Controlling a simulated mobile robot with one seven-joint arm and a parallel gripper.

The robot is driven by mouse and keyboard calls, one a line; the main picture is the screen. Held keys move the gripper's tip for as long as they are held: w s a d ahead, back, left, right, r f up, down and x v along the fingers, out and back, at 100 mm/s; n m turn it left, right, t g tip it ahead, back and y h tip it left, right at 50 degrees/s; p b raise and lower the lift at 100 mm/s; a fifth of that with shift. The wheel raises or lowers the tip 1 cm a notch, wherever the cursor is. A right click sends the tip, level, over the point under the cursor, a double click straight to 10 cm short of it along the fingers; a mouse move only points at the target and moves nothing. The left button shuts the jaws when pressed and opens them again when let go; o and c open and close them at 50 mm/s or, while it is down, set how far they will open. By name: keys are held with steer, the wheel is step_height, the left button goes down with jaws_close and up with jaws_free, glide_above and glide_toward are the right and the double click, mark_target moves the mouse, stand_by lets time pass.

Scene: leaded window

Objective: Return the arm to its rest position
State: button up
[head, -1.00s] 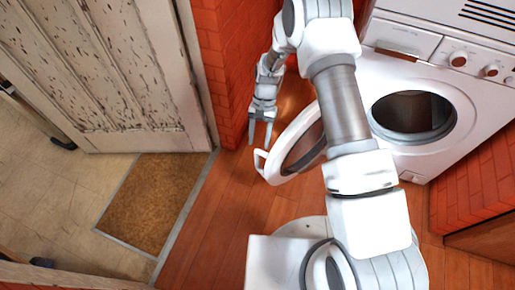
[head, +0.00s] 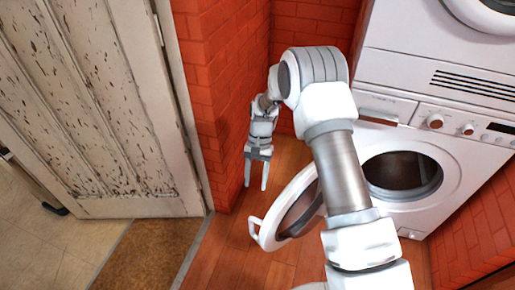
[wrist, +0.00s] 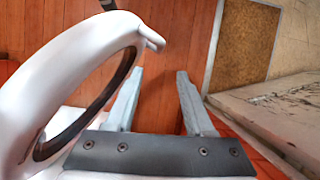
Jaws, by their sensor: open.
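My gripper (head: 256,174) hangs fingers down beside the red brick wall in the head view. Its two grey fingers are apart and nothing is between them. In the wrist view my gripper (wrist: 160,98) points over the wooden floor, also empty. The open round door (head: 293,205) of the lower washing machine is just right of the gripper, with a gap between them. The same door (wrist: 75,75) fills the left of the wrist view, its handle near the top. My arm reaches up from the lower right and bends at an elbow.
The white washing machine (head: 455,195) stands at right with its round opening uncovered, another machine (head: 455,45) above it. A red brick wall (head: 215,90) and a worn white door (head: 90,100) are at left. A brown mat (head: 140,255) lies at lower left.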

steer(key=s+d+r+t, duration=0.1)
steer(key=d+r+t, duration=0.15)
steer(key=r, duration=0.55)
steer(key=s+d+r+n+t, duration=0.1)
steer(key=s+d+r, duration=0.15)
steer(key=r, duration=0.65)
steer(key=s+d+r+t, duration=0.1)
steer(key=d+r, duration=0.3)
steer(key=r, duration=0.4)
steer(key=s+d+r+n+t+p, duration=0.1)
steer(key=s+d+r+t, duration=0.3)
steer(key=s, duration=0.5)
steer(key=s+d+r+t, duration=0.2)
steer(key=s+d+r, duration=0.2)
steer(key=s+r, duration=0.45)
step_height(320, 180, up, 17)
steer(key=p, duration=1.8)
steer(key=shift+s+f+h, duration=0.15)
steer(key=shift+s+h, duration=0.25)
steer(key=shift+s, duration=0.05)
